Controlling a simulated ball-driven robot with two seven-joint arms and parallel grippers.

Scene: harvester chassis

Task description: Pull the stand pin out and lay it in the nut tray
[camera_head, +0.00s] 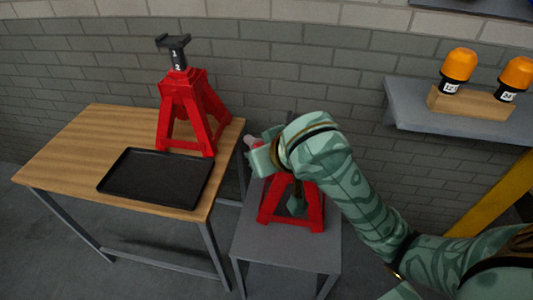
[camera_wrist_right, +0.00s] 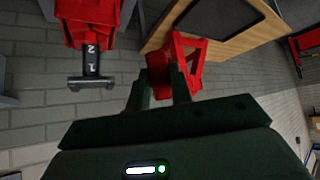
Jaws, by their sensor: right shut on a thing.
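My right gripper (camera_head: 256,150) is in the air above the grey low table, up and left of the lower red stand (camera_head: 318,207). It is shut on a small reddish thing, most likely the stand pin, mostly hidden by the fingers. The right wrist view shows my right gripper's fingers (camera_wrist_right: 160,84) with red between them; I cannot tell pin from background there. The lower stand's top is hidden by my arm in the head view; its post (camera_wrist_right: 91,55) shows in the wrist view. The black tray (camera_head: 126,187) lies empty on the wooden table. My left gripper is not in view.
Another red stand (camera_head: 188,112) stands upright on the wooden table (camera_head: 70,153), behind and right of the tray, between tray and wall. The grey low table (camera_head: 285,246) is to the right.

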